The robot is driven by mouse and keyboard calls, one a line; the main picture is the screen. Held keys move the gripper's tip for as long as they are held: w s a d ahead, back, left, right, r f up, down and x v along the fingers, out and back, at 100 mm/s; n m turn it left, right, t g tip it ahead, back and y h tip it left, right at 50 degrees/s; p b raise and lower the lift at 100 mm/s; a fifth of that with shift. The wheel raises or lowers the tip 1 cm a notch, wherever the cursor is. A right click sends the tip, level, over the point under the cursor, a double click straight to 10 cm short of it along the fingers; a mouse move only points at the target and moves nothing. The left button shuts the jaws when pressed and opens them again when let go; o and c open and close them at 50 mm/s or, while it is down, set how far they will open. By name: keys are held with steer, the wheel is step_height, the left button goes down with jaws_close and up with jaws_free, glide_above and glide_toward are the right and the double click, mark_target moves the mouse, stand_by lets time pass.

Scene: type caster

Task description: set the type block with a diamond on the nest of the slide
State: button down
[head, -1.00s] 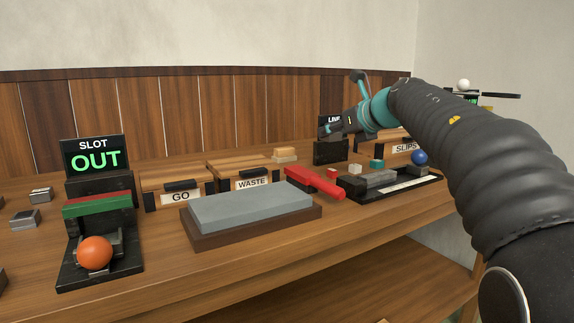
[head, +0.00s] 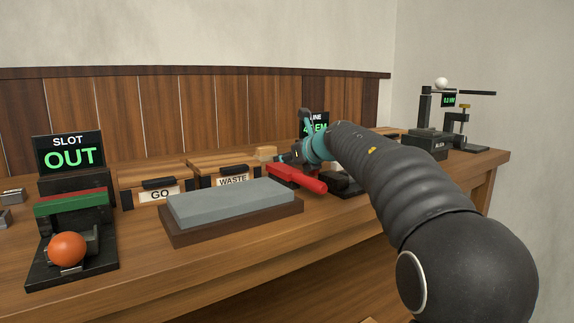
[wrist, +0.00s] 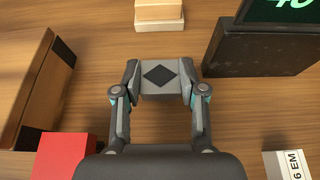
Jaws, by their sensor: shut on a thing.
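My gripper (wrist: 161,80) is shut on a grey type block with a black diamond (wrist: 160,75); the diamond face is toward the wrist camera. In the head view my gripper (head: 288,157) is near the back of the bench, behind the red handle, and the block cannot be made out. At the left, a black fixture (head: 72,262) with an orange ball knob (head: 67,249) stands below the SLOT sign reading OUT (head: 69,154). It looks like the slide, but I cannot make out a nest on it clearly.
A grey stone slab (head: 232,202) on a wooden base lies at the front middle. GO (head: 155,183) and WASTE (head: 228,172) boxes stand behind it. The red handle (head: 297,178) lies beside the slab. The wrist view shows a tan block (wrist: 158,14) ahead and a black display stand (wrist: 262,48) at right.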

steer(key=shift+f, duration=0.15)
steer(key=c, duration=0.7)
jaws_free()
steer(key=shift+s, duration=0.1)
steer(key=shift+o, duration=0.2)
steer(key=shift+r, duration=0.2)
steer(key=v, duration=1.2)
steer(key=shift+d+f, duration=0.1)
steer(key=shift+f, duration=0.05)
